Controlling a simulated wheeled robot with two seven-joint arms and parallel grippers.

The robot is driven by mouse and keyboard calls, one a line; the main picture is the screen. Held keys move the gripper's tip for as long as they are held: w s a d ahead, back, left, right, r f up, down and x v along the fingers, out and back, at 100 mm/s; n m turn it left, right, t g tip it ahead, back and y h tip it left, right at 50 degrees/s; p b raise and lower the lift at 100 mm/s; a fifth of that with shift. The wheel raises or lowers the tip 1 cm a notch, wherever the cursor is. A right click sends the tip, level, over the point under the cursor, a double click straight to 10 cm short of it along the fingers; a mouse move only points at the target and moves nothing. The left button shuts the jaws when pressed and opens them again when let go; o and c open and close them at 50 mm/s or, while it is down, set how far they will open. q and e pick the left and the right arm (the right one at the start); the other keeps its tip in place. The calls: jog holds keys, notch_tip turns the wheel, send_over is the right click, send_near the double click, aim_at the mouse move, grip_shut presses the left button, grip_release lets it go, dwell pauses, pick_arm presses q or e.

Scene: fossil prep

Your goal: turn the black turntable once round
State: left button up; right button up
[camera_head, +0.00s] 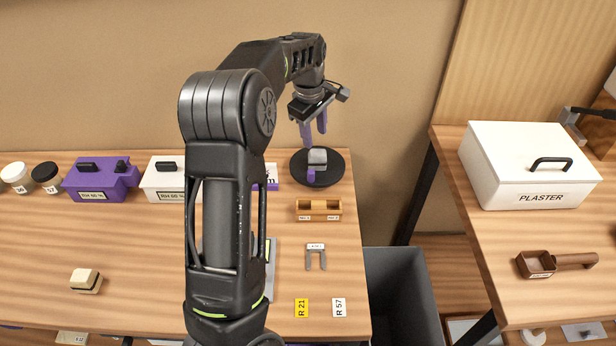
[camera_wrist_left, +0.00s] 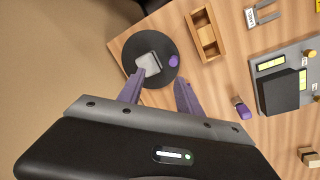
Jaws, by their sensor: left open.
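The black turntable (camera_head: 333,169) lies near the back right corner of the left table. A grey block (camera_head: 317,158) and a small purple knob (camera_head: 311,174) are on it. In the left wrist view the turntable (camera_wrist_left: 133,50) shows as a black disc with the grey block (camera_wrist_left: 149,64) and the purple knob (camera_wrist_left: 173,61). My left gripper (camera_head: 315,138) points down above the disc with purple fingers apart and nothing between them. In the left wrist view its fingers (camera_wrist_left: 160,92) reach toward the disc's near edge. Whether they touch it I cannot tell. My right gripper is out of view.
A wooden tray (camera_head: 319,217) and a grey fork-shaped piece (camera_head: 316,258) lie in front of the turntable. Purple (camera_head: 100,183) and white (camera_head: 163,187) boxes stand at left. A grey bin (camera_head: 398,290) sits between the tables. A white plaster box (camera_head: 528,190) is on the right table.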

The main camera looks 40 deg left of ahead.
aim_at(311, 171)
pick_arm(q)
jog(key=s+f+m+t, duration=0.1)
jog(key=f+m, duration=0.2)
jog(key=m, duration=0.4)
jog(key=s+f+m+t, duration=0.1)
jog(key=s+f+m, duration=0.1)
jog(key=m, duration=0.6)
jog(key=shift+s+f+y, duration=0.3)
jog(key=shift+f, duration=0.6)
jog(key=shift+w+f, duration=0.1)
jog(key=shift+f, duration=0.05)
jog(key=p+x, duration=0.1)
jog(key=x, duration=0.6)
jog(key=shift+w+f, duration=0.15)
jog(key=shift+f, duration=0.1)
grip_shut()
